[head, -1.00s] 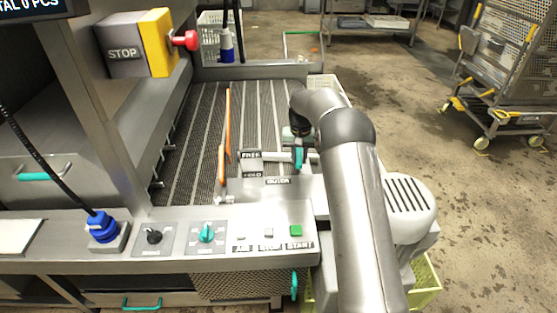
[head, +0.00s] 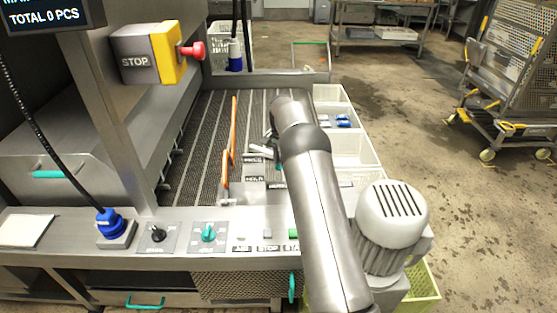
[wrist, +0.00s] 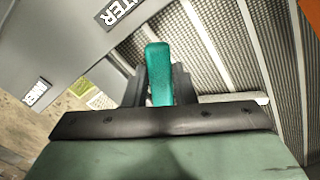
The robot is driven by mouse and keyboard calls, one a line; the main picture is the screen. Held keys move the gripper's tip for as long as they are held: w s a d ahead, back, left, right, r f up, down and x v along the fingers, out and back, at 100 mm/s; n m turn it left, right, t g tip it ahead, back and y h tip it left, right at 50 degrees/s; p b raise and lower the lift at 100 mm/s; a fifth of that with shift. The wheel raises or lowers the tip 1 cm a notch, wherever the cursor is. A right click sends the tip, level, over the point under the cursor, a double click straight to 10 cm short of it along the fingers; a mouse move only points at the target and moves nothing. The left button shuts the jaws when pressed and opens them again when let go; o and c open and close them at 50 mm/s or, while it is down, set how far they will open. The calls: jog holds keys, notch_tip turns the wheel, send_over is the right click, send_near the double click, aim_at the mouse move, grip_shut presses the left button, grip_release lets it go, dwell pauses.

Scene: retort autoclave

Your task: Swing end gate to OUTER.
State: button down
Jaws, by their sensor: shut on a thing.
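The teal handle (wrist: 160,72) stands between the two dark fingers of my gripper (wrist: 160,88) in the wrist view, and the gripper is shut on it. A pale bar (wrist: 235,98), apparently part of the end gate, runs out to the right behind the fingers. In the head view the pale bar (head: 262,150) lies tilted over the conveyor's right side, and my arm hides most of the gripper and handle. In the wrist view one label (wrist: 124,11) is cut off and ends in "TER"; another (wrist: 37,92) seems to read INNER.
An orange rail (head: 233,130) stands along the slatted conveyor (head: 205,125), left of the gripper. White bins (head: 350,150), one with blue items, line its right side. A control panel with knobs and buttons (head: 208,232) is in front. A yellow STOP box (head: 150,55) stands upper left.

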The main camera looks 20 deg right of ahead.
jog(key=shift+w+a+r, duration=0.1)
jog(key=shift+w, duration=0.05)
jog(key=c, duration=1.2)
grip_release()
notch_tip(320, 180, up, 17)
jog(key=shift+r, duration=0.2)
jog(key=s+a+r+n, duration=0.2)
jog(key=s+a+r, duration=0.1)
jog(key=s, duration=0.8)
jog(key=s+a+r+n, duration=0.2)
jog(key=s+a+n, duration=0.15)
jog(key=s, duration=0.75)
jog(key=s+a+f+n, duration=0.2)
jog(key=s+f, duration=0.2)
jog(key=s, duration=0.8)
jog(key=s+a+f+n, duration=0.1)
jog(key=s+f, duration=0.4)
jog(key=s, duration=0.8)
jog(key=shift+a+f+n, duration=0.15)
jog(key=shift+a+n, duration=0.25)
jog(key=shift+n, duration=0.05)
